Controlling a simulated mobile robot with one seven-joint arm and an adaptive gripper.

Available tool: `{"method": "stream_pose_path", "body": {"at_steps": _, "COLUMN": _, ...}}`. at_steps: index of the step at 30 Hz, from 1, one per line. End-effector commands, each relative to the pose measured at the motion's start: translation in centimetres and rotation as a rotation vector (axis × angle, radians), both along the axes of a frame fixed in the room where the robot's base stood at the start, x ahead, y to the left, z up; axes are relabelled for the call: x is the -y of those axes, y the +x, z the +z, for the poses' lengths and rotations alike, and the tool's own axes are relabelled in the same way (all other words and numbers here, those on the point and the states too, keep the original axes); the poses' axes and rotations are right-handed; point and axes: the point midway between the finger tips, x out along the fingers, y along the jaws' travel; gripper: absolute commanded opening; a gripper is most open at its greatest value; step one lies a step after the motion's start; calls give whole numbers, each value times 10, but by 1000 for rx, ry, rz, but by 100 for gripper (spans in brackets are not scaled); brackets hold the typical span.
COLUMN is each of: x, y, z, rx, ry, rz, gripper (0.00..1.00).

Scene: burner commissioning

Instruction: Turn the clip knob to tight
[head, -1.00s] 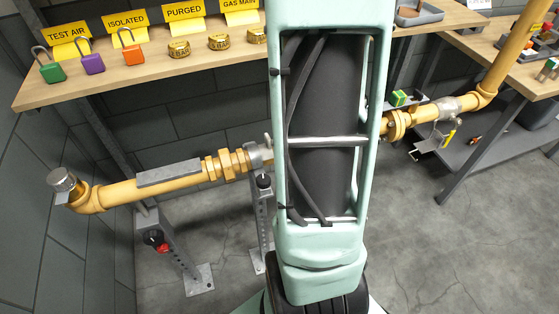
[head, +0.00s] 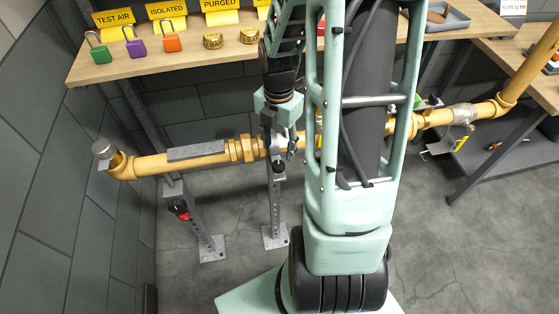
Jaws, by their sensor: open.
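The yellow pipe (head: 150,165) runs across the picture, held by two grey perforated stands. A small black knob (head: 279,168) sits at the top of the right stand (head: 275,205), just under the pipe. Another black knob with a red part (head: 180,210) is on the left stand (head: 203,232). I cannot tell from labels which is the clip knob. My gripper (head: 281,148) points down at the pipe above the right stand, open, close to the black knob there. Whether it touches the pipe or knob is unclear. My arm hides part of the pipe.
A wooden shelf (head: 180,65) above the pipe holds green, purple and orange padlocks, yellow tags (head: 114,19) and yellow rolls. A grey bar (head: 197,151) lies along the pipe. A second bench stands at right. The floor (head: 450,240) is mostly clear.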

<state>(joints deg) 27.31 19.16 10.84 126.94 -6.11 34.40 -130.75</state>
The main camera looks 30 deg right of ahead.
Motion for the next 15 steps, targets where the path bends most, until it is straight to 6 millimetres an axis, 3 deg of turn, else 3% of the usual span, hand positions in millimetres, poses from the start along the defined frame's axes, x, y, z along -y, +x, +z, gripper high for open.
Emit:
{"method": "stream_pose_path", "body": {"at_steps": 6, "x": -1, "y": -1, "z": -43, "rx": -4, "ry": 0, "rz": 2, "gripper": 44}}
{"method": "stream_pose_path", "body": {"at_steps": 15, "x": 0, "y": 0, "z": -72, "rx": 0, "ry": -1, "rz": 0, "gripper": 44}}
